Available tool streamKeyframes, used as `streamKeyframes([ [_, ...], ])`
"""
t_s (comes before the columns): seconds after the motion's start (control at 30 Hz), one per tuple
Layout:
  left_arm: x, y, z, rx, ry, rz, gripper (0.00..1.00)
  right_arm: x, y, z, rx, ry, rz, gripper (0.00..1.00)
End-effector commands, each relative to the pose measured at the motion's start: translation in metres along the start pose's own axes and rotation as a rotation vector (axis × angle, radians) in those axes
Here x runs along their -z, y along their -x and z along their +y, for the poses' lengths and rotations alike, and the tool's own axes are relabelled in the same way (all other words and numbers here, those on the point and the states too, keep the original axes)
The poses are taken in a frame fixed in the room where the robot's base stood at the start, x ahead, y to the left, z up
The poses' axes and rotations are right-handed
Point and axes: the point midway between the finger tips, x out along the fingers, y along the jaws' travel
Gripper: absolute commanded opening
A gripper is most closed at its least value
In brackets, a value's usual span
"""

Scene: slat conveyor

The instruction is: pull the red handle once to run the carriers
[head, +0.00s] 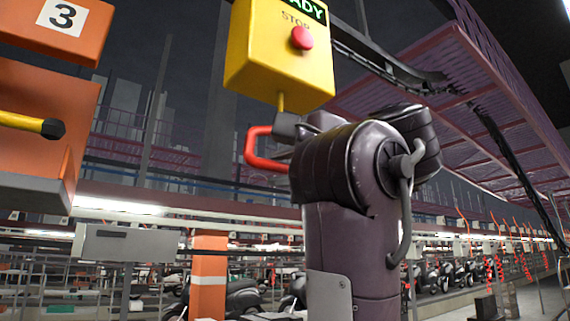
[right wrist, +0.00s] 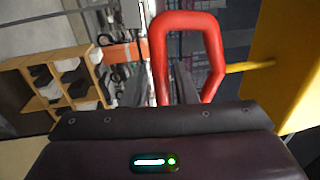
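The red handle (head: 258,148) is a rounded loop hanging on a short yellow rod below the yellow control box (head: 280,50). My right gripper (head: 288,127) is at the loop's right side in the head view and overlaps it. In the right wrist view the red loop (right wrist: 187,50) rises beyond the dark edge of my gripper, which hides its near bar. The box has a red button (head: 302,38) under "STOP" and a green display ending in "ADY". My left gripper is not in view.
An orange carrier (head: 50,120) marked 3 hangs at the left, with a yellow, black-tipped bar. A grey box (head: 125,243) stands below it. Motorbikes and purple overhead framework are behind. The right wrist view shows a wooden shelf (right wrist: 55,85) with dark and white items.

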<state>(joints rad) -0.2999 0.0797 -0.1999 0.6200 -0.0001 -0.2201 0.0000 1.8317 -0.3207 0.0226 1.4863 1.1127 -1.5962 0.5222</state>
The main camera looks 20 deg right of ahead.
Motion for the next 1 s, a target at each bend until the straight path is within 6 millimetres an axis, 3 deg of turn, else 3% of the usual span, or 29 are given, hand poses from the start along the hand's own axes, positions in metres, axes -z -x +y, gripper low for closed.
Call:
streamKeyframes([
  [0.03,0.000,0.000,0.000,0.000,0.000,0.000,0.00,0.000,0.000,0.000,0.000,0.000,0.000,0.19],
  [0.2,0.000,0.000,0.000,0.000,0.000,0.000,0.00,0.000,0.000,0.000,0.000,0.000,0.000,0.00],
  [0.47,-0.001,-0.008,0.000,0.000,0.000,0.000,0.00,0.000,0.001,0.008,-0.001,0.000,0.000,0.00],
  [1.0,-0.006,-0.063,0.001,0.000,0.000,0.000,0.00,0.000,0.009,0.063,-0.001,0.001,-0.001,0.00],
])
